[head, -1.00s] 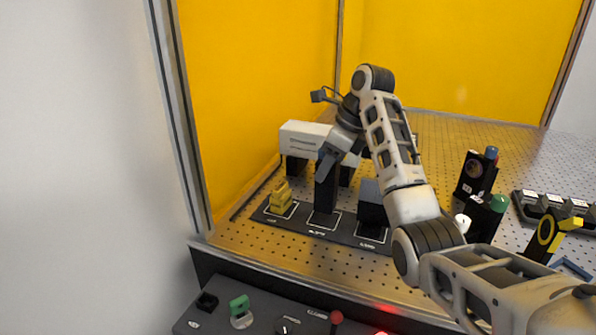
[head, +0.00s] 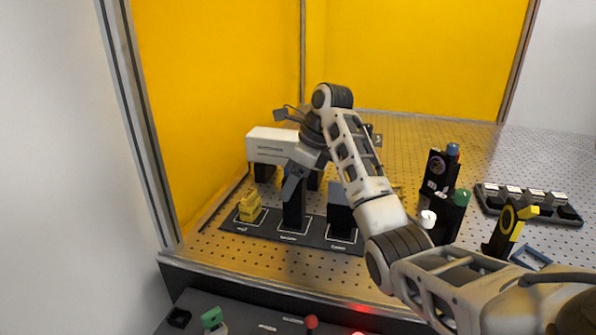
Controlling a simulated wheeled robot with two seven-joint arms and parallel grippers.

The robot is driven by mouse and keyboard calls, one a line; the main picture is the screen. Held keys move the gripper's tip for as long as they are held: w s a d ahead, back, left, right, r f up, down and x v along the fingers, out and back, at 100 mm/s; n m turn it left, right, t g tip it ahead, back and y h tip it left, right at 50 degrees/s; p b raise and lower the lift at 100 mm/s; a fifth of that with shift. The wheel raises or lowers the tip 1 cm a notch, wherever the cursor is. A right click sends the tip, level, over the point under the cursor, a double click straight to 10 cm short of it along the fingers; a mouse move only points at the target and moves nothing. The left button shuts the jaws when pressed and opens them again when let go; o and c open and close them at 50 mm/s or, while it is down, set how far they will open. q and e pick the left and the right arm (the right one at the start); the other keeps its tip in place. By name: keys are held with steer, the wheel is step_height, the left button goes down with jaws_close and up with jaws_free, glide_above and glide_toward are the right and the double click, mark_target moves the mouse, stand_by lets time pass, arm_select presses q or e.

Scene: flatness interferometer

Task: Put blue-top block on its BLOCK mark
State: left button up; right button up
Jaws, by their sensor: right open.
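A tall dark block (head: 293,212) stands upright in the middle white outline of the dark mat (head: 262,229). My right gripper (head: 291,186) is open at this block's upper end. The fingers cover the top, so its colour is hidden, and I cannot tell whether they touch it. To its right, a dark block with a grey-blue upper part (head: 340,211) stands in the right outline. The mat's labels are too small to read surely. My left gripper is not in view.
A yellow piece (head: 249,206) sits in the mat's left outline. A white box (head: 268,145) stands behind. Black mounts with a blue knob (head: 453,150) and a green knob (head: 461,197) stand right of my arm. A dark rack (head: 528,204) lies farther right. The front panel has controls.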

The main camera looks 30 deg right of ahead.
steer(key=v, duration=1.2)
